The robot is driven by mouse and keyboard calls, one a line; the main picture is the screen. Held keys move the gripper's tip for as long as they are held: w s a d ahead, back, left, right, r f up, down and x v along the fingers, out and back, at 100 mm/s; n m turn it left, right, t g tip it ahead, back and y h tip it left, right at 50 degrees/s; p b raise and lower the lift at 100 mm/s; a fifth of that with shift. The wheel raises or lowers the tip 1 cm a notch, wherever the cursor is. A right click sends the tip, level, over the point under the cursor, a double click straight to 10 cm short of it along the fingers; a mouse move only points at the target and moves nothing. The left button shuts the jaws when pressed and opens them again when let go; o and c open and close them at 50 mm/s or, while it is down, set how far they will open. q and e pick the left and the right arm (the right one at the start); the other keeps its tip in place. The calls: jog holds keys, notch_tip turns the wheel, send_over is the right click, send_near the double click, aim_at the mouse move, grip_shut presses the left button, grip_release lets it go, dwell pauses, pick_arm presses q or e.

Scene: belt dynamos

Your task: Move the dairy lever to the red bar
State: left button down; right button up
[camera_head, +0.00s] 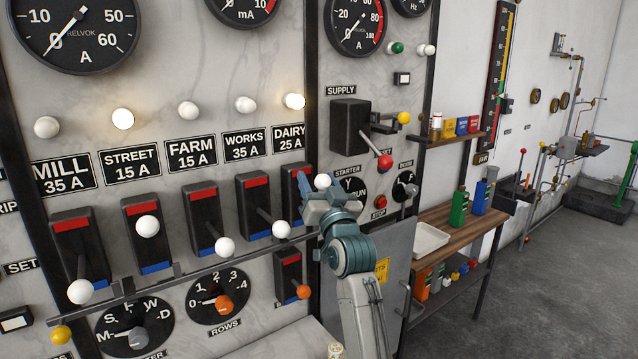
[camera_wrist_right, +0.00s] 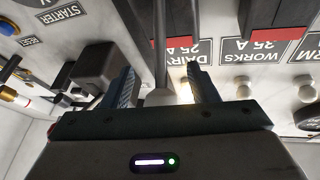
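The dairy switch (camera_head: 300,172) is a dark box under the "DAIRY 25 A" label (camera_head: 289,138), with a red bar (camera_head: 303,170) at its top. The dairy lever's white knob (camera_head: 322,181) sticks out, relatively higher than the mill, farm and works knobs. My right gripper (camera_head: 326,197) is at this knob and hides the lower part of the switch. In the right wrist view, which is upside down, the lever (camera_wrist_right: 160,50) runs between the two spread fingers (camera_wrist_right: 160,88), with gaps at both sides. My left gripper is not in view.
The works lever knob (camera_head: 281,229) is close on the left, and an orange-knobbed lever (camera_head: 303,291) is below. The supply switch (camera_head: 350,126) with its red knob (camera_head: 385,161) projects on the right. A wooden bench (camera_head: 462,222) stands farther right; the floor beyond is open.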

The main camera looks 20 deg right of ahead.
jog(key=shift+s+d+f, duration=0.1)
jog(key=shift+s+d, duration=0.1)
jog(key=shift+s, duration=0.2)
jog(key=b+v, duration=0.4)
jog(key=v, duration=0.6)
jog(key=shift+b, duration=0.35)
jog(key=shift+a, duration=0.15)
